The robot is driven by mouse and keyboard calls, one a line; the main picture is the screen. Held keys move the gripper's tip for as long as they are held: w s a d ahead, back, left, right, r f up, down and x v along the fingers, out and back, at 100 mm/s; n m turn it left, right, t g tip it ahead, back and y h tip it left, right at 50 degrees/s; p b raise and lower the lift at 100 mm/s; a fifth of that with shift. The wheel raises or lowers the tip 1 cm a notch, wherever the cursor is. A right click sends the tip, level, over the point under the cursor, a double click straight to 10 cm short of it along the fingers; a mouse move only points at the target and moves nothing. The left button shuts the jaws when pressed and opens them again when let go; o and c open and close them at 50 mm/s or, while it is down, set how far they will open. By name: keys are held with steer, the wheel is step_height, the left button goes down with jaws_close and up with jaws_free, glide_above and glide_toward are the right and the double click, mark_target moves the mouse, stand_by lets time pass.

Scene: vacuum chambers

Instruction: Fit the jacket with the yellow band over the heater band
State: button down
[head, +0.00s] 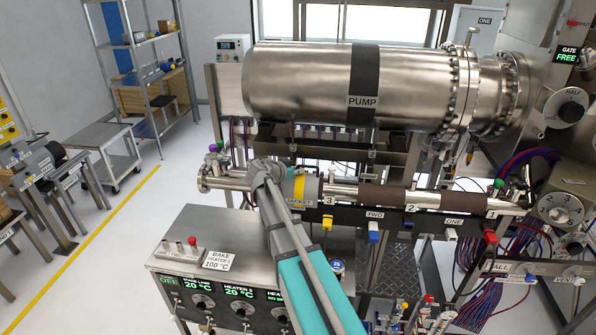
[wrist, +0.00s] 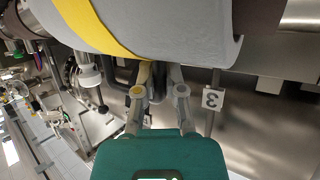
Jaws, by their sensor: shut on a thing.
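The grey jacket with the yellow band (head: 299,189) is at the left part of the long horizontal pipe, and its curved grey side (wrist: 190,28) fills the top of the wrist view. My gripper (wrist: 160,75) is shut at the jacket's lower edge in that view; its hold is partly hidden behind the jacket. In the head view my arm covers the jacket's left side. A dark brown surface (wrist: 257,15) shows at the jacket's right end in the wrist view. Brown heater bands (head: 382,197) sit farther right on the pipe. What lies beneath the jacket is hidden.
A steel pump cylinder (head: 300,85) hangs behind and above the pipe. A control cabinet (head: 205,245) with displays stands at front left. The number 3 label (head: 328,200) is just right of the jacket. Cables hang at right.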

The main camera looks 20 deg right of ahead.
stand_by(0.4)
steer(key=c, duration=0.7)
jaws_free()
steer(key=shift+o, duration=0.2)
steer(key=shift+f, duration=0.1)
